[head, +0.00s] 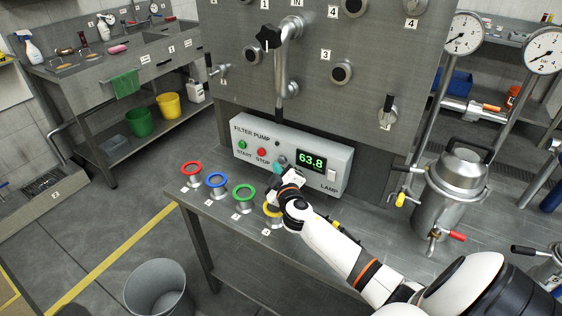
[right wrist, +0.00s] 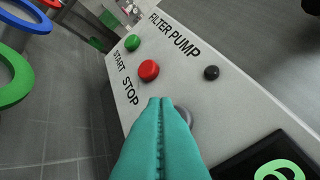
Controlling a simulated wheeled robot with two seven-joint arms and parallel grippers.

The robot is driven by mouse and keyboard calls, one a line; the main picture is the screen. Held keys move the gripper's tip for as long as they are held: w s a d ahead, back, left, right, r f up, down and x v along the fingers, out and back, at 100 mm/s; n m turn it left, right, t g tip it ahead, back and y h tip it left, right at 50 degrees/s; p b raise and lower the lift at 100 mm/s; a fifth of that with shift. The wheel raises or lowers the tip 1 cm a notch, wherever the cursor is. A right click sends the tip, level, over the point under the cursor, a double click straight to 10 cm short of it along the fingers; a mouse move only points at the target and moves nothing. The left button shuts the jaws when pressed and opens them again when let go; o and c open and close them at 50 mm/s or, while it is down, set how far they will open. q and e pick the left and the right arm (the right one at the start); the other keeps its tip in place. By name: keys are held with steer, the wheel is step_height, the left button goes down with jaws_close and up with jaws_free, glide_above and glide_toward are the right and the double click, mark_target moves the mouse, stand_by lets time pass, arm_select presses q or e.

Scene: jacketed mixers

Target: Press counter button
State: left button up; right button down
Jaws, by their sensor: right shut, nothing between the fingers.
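The grey control box (head: 322,150) labelled FILTER PUMP stands at the back of the bench. It bears a green START button (head: 243,145), a red STOP button (head: 262,152), a small black knob (right wrist: 211,73) and a display (head: 311,160) reading 63.8. A round grey metal button (right wrist: 185,115) sits between the STOP button and the display, partly hidden by my fingers. My right gripper (head: 279,168) has teal fingers, shut and empty, their tips (right wrist: 160,101) in front of the panel by this button. I cannot tell whether they touch it. My left gripper is not in view.
Red (head: 191,168), blue (head: 216,180), green (head: 243,192) and yellow (head: 270,211) rings stand on the bench in front of the box. A steel vessel (head: 450,185) stands to the right. A white lamp switch (head: 331,175) is on the box's right end.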

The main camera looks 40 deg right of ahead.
steer(key=shift+d, duration=0.1)
stand_by(0.6)
steer(key=shift+w+d, duration=0.15)
steer(key=shift+d, duration=0.2)
steer(key=shift+w+d+b, duration=0.15)
steer(key=shift+d+b, duration=0.15)
steer(key=shift+d, duration=0.1)
stand_by(0.6)
steer(key=shift+a, duration=0.15)
steer(key=shift+s+a, duration=0.35)
steer(key=shift+a, duration=0.3)
steer(key=shift+s+a, duration=0.3)
steer(key=shift+a, duration=0.5)
steer(key=shift+s+a, duration=0.35)
steer(key=shift+a, duration=0.4)
steer(key=shift+s+a, duration=0.3)
steer(key=shift+a, duration=0.5)
